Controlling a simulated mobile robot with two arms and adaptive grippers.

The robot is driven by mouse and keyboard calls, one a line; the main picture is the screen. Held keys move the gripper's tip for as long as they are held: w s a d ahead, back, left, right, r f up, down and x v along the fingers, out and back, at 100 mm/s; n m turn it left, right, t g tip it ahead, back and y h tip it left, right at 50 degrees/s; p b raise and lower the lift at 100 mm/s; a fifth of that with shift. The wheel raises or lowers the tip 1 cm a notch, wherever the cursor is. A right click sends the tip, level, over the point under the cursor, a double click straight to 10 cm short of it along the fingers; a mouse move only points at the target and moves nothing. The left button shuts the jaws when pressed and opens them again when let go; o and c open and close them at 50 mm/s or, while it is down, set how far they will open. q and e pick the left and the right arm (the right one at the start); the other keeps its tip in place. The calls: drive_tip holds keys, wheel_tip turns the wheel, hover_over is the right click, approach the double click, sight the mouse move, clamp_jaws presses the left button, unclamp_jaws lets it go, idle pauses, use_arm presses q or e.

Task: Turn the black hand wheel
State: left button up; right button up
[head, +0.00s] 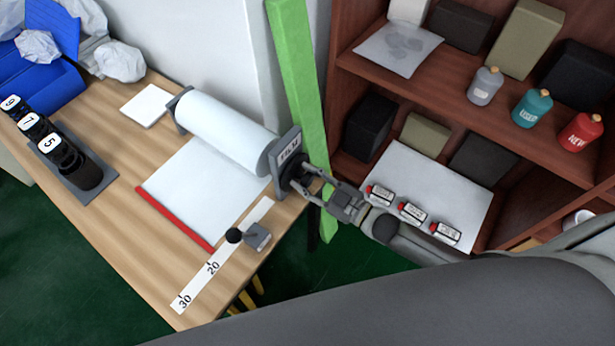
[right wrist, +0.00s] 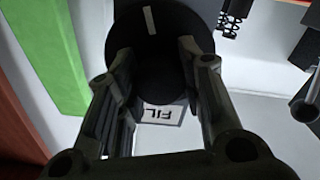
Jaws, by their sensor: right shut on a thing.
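The black hand wheel (right wrist: 165,65) sits on the end of the film roll holder and fills the upper middle of the right wrist view, with a pale mark on its face. In the head view the wheel (head: 291,171) is partly hidden by my gripper. My right gripper (head: 309,179) is shut on the wheel, with one finger on each side of its rim in the right wrist view (right wrist: 155,75). The white film roll (head: 222,132) lies between two grey end plates, the near one labelled FILM (head: 287,152). My left gripper is not in view.
A white sheet (head: 200,190) runs from the roll to a red bar (head: 175,219). A ruler strip (head: 195,287) with a black-knobbed slider (head: 257,238) lies in front. A green post (head: 298,90) stands behind the wheel. Shelves with bottles (head: 485,87) are at the right.

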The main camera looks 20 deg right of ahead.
drive_tip(key=m, duration=1)
drive_tip(key=shift+f, duration=0.1)
drive_tip(key=m, duration=0.2)
drive_tip(key=shift+m+b, duration=0.35)
drive_tip(key=shift+m, duration=0.05)
drive_tip(key=m+b, duration=0.1)
drive_tip(key=m, duration=0.4)
drive_tip(key=shift+f+b, duration=0.1)
drive_tip(key=shift+b, duration=0.2)
drive_tip(key=m+b, duration=0.1)
drive_tip(key=m, duration=0.3)
drive_tip(key=shift+m+b, duration=0.95)
drive_tip(key=shift+m, duration=0.65)
drive_tip(key=o, duration=1.1)
drive_tip(key=shift+c, duration=0.2)
